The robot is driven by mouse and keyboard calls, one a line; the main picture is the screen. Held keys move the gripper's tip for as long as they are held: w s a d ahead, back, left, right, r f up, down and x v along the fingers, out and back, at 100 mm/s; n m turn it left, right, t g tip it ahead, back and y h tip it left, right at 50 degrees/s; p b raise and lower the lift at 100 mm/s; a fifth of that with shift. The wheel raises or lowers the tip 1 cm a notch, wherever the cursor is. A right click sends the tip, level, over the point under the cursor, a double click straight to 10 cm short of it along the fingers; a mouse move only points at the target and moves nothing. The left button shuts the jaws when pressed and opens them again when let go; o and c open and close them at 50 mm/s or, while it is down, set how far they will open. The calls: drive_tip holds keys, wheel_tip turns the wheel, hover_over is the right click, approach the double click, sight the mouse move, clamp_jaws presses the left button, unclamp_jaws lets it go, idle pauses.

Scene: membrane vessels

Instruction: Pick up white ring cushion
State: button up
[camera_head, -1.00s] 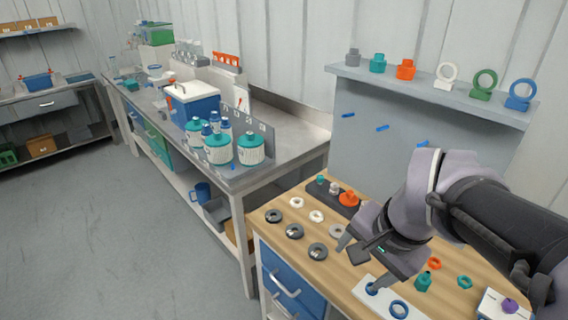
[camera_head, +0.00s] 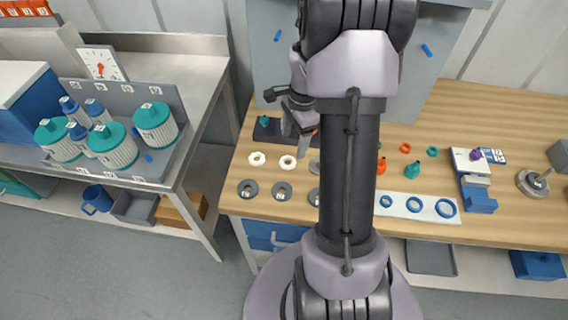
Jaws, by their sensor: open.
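Two white rings lie flat on the wooden bench top, a left one (camera_head: 257,158) and a right one (camera_head: 288,163). The frame does not show which is the ring cushion. My gripper (camera_head: 287,121) is above the bench, just behind the right white ring in the picture. Its jaws are open, and I see nothing between them. One finger hangs close to the dark block at the back. My arm covers part of the bench to the right of the white rings.
Dark rings (camera_head: 281,191) lie in front of the white ones. A dark block (camera_head: 266,130) stands behind. A white strip with blue rings (camera_head: 436,208), an orange part (camera_head: 381,166) and a teal part (camera_head: 412,170) lie right of my arm. Teal-lidded vessels (camera_head: 113,148) stand on the left bench.

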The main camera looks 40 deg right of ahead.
sight(289, 157)
drive_tip(key=f+b, duration=0.1)
drive_tip(key=f, duration=0.1)
drive_tip(key=a+f+b, duration=0.1)
drive_tip(key=f, duration=0.2)
drive_tip(key=f+b, duration=0.1)
drive_tip(key=f, duration=0.2)
drive_tip(key=shift+w+a, duration=0.2)
drive_tip(key=shift+w, duration=0.05)
drive_tip(key=shift+r, duration=0.15)
drive_tip(key=c, duration=1.4)
drive_tip(key=shift+r, duration=0.1)
